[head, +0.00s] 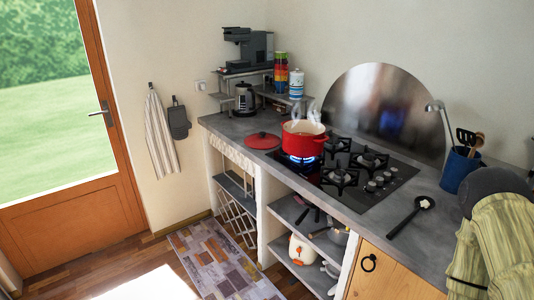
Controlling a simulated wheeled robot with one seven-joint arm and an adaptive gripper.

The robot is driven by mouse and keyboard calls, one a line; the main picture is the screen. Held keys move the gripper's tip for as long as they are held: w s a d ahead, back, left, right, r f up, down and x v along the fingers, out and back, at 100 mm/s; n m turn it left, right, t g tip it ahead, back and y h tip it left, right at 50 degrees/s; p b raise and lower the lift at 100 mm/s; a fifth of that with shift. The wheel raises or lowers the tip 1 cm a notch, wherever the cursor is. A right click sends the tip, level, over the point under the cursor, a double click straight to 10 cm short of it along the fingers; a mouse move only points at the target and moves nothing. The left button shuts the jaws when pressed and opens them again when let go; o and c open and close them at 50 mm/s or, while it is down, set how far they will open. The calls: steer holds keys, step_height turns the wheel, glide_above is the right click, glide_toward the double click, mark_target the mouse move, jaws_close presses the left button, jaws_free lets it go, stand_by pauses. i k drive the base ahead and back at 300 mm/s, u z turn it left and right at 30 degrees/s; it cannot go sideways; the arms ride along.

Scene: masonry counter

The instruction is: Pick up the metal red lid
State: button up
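The red lid (262,141) lies flat on the grey counter (232,127), left of the stove. It is round, with a small dark knob on top. A red pot (303,141) stands on a lit burner close to the lid's right side, steaming and without a cover. My gripper is not in view, so its distance from the lid and its state do not show.
Blue flame shows under the pot on the black hob (375,180). A kettle (245,99) stands behind the lid. A blue utensil holder (459,168) and a black ladle (411,216) are farther right. A patterned rug (222,265) lies before the counter.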

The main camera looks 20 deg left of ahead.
mark_target(261, 141)
steer(key=z, duration=0.45)
steer(key=i, duration=0.75)
steer(key=u, duration=1.05)
steer(key=i, duration=0.55)
steer(key=u, duration=0.6)
